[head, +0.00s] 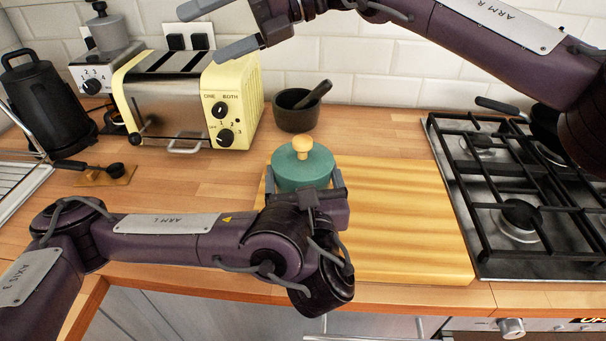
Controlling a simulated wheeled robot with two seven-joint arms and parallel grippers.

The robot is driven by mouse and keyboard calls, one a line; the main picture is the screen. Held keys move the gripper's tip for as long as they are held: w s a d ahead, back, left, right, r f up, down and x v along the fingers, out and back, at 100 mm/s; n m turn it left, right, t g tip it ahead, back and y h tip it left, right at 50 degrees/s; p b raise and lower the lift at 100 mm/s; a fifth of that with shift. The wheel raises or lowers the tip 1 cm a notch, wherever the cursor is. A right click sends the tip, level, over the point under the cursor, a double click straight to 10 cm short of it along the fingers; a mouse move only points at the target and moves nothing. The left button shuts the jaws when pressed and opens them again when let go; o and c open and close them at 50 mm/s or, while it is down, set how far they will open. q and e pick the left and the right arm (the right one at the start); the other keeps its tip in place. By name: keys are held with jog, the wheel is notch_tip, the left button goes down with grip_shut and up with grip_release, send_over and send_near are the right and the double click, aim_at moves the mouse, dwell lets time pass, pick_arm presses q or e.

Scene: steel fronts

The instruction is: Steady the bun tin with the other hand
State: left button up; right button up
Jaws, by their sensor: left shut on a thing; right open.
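The bun tin (301,165) is a round teal tin with a wooden knob (302,145) on its lid. It stands upright at the left end of a wooden board (400,220) on the worktop. My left gripper (305,186) is shut on the bun tin from the near side, its fingers at the tin's sides. The lower part of the tin is hidden behind the gripper. My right gripper (222,28) is open and empty, up at the top of the view, above the toaster and well away from the tin.
A cream toaster (190,98) stands behind left, with a dark mortar and pestle (296,110) behind the tin. A gas hob (510,185) is on the right. A black kettle (47,105) and a spoon on a rest (103,175) are at left. The board's right part is clear.

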jog(key=s+a+f+t+h, duration=0.1)
jog(key=s+f+h, duration=0.3)
jog(key=f+h, duration=0.15)
jog(key=m+t+h, duration=0.4)
jog(key=m+h, duration=0.3)
jog(key=h, duration=0.1)
send_over(302, 139)
jog(key=f, duration=0.2)
jog(key=shift+a+f, duration=0.3)
jog(key=shift+f, duration=0.1)
jog(key=shift+d, duration=0.3)
jog(key=shift+d+f, duration=0.1)
jog(key=shift+f, duration=3.8)
jog(key=c, duration=0.9)
